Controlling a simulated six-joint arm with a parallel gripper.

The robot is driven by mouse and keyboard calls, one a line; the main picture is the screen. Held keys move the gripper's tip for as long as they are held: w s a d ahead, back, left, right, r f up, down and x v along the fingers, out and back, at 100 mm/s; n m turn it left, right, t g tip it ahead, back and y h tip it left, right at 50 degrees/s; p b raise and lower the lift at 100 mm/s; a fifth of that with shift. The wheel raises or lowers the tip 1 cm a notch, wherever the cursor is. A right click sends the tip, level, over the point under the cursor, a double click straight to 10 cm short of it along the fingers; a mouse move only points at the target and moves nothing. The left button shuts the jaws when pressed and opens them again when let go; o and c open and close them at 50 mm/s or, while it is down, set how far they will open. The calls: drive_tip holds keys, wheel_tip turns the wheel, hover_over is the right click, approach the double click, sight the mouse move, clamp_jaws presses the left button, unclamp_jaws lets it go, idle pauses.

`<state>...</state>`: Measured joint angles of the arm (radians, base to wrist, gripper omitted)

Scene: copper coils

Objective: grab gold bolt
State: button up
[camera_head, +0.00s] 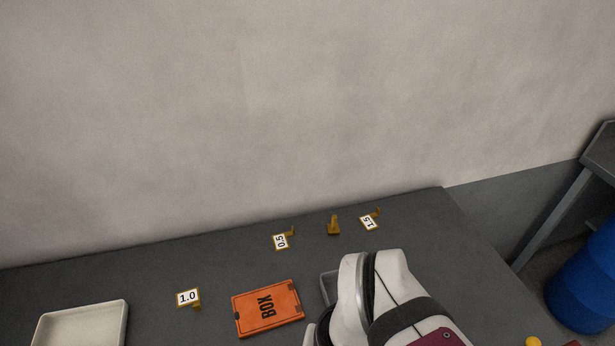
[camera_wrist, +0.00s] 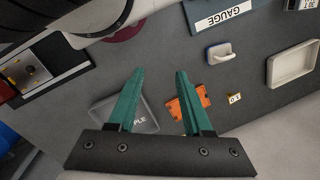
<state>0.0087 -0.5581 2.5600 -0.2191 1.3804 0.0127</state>
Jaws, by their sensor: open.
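A small gold piece (camera_head: 334,225), upright with a wider base, stands near the back of the dark table in the head view; it looks like the gold bolt, though it is too small to be sure. Other small gold pieces sit by the number cards 0.5 (camera_head: 281,241), 1.5 (camera_head: 369,222) and 1.0 (camera_head: 188,297). My gripper (camera_wrist: 160,72) shows in the wrist view with two green fingers spread apart and nothing between them. It is above the table; its fingers are out of sight in the head view. I cannot make out the upright gold piece in the wrist view.
An orange box (camera_head: 268,308) lies mid-table, also in the wrist view (camera_wrist: 188,104). A white tray (camera_head: 82,326) is at left. A grey tray (camera_wrist: 138,120) lies behind my fingers. A wall stands behind the table.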

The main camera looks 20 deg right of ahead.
sight(336, 217)
drive_tip(key=shift+o, duration=0.3)
drive_tip(key=w+d+f+n+h, duration=0.2)
drive_tip(key=w+d+n+h, duration=0.5)
drive_tip(key=w, duration=0.3)
drive_tip(key=w+d+f+n+h, duration=0.3)
drive_tip(key=w+d+n+h, duration=0.3)
drive_tip(key=w+n, duration=0.4)
drive_tip(key=w+a+f+n+t, duration=0.3)
drive_tip(key=w+f+n+t, duration=0.15)
drive_tip(key=w+n, duration=0.3)
drive_tip(key=w+a+f+n+t, duration=0.2)
drive_tip(key=w+f+n+t, duration=0.1)
drive_tip(key=w+f+n, duration=0.4)
drive_tip(key=shift+m+t, duration=0.25)
drive_tip(key=shift+m, duration=0.2)
drive_tip(key=x, duration=0.5)
drive_tip(key=r+x, duration=0.1)
drive_tip(key=x, duration=0.4)
drive_tip(key=w+x, duration=0.1)
drive_tip(key=x, duration=0.4)
drive_tip(key=shift+w+r, duration=0.1)
drive_tip(key=shift+r, duration=0.1)
drive_tip(key=shift+a, duration=0.1)
clamp_jaws()
